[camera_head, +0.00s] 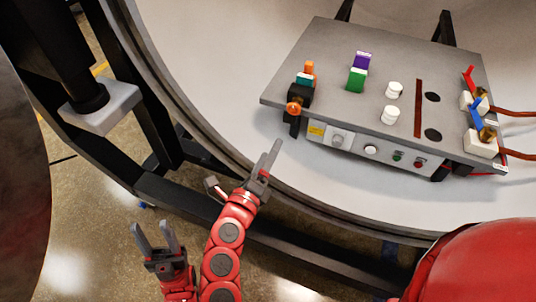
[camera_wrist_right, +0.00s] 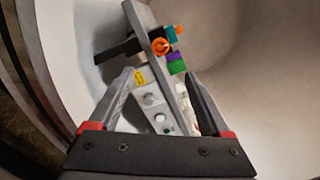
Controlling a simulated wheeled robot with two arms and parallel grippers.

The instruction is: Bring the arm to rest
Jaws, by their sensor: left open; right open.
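My left gripper (camera_head: 153,226) is at the lower left of the head view, with its two grey fingers apart and nothing between them. My right gripper (camera_head: 271,158) is seen nearly edge-on at the rim of the pale round chamber, left of and apart from the grey panel table. In the right wrist view its fingers (camera_wrist_right: 160,76) are spread and hold nothing. Beyond them the table's front controls and an orange ring-shaped part show.
The grey table (camera_head: 330,60) carries an orange and black fixture (camera_head: 297,98), green (camera_head: 356,80) and purple (camera_head: 362,61) blocks, white cylinders (camera_head: 394,89) and connectors with red cables (camera_head: 516,113). The chamber rim (camera_head: 170,105) and dark frame (camera_head: 170,200) lie near my arms.

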